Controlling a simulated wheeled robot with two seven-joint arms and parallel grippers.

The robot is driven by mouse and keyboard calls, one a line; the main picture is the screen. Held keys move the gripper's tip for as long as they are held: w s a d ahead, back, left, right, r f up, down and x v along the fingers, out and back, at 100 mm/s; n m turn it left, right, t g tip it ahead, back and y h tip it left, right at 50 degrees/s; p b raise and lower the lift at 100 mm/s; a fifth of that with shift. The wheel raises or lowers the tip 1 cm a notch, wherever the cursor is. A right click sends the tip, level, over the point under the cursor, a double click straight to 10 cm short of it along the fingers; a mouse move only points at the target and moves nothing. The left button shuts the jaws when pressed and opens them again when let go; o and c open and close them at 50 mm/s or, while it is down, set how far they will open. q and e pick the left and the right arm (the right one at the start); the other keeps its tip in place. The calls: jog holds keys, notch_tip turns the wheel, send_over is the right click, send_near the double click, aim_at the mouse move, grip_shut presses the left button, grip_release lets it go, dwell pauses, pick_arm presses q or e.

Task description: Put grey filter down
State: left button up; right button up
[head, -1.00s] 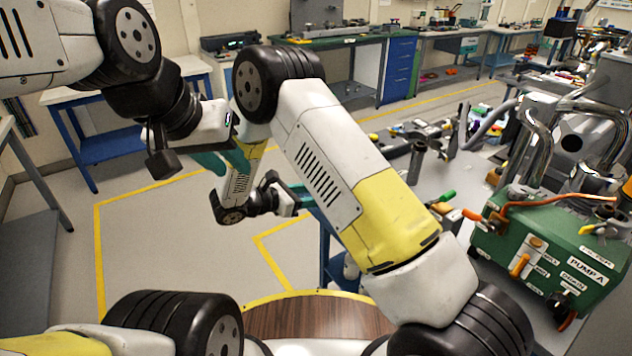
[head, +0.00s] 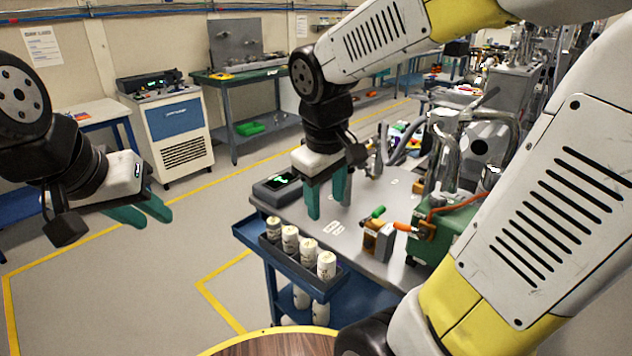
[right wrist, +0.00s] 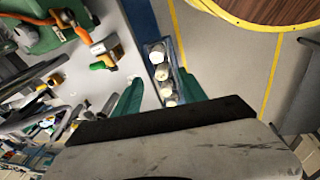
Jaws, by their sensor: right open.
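I cannot pick out a grey filter for certain. Several white labelled cylinders stand upright in a dark tray (head: 330,287) at the cart's near-left edge, one of them the front cylinder (head: 327,265). They also show between the fingers in the right wrist view, as in the white cylinder (right wrist: 162,73). My right gripper (head: 327,200) points down over the cart top, behind the tray, open with nothing between its fingers. In the right wrist view its fingertips (right wrist: 162,92) are apart. My left gripper (head: 152,216) is open and empty over the floor at left.
A dark device with a green display (head: 288,186) sits on the cart top (head: 345,222) beside my right gripper. A grey block with an orange-brown face (head: 379,241) and a green pump (head: 450,225) stand to the right. A round wooden top (head: 275,344) is in front.

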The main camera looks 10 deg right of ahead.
jog(key=s+r+m+t+y, duration=0.3)
jog(key=s+r+m+t, duration=0.1)
jog(key=s+r+m, duration=0.1)
jog(key=shift+a, duration=0.35)
dwell(1.0)
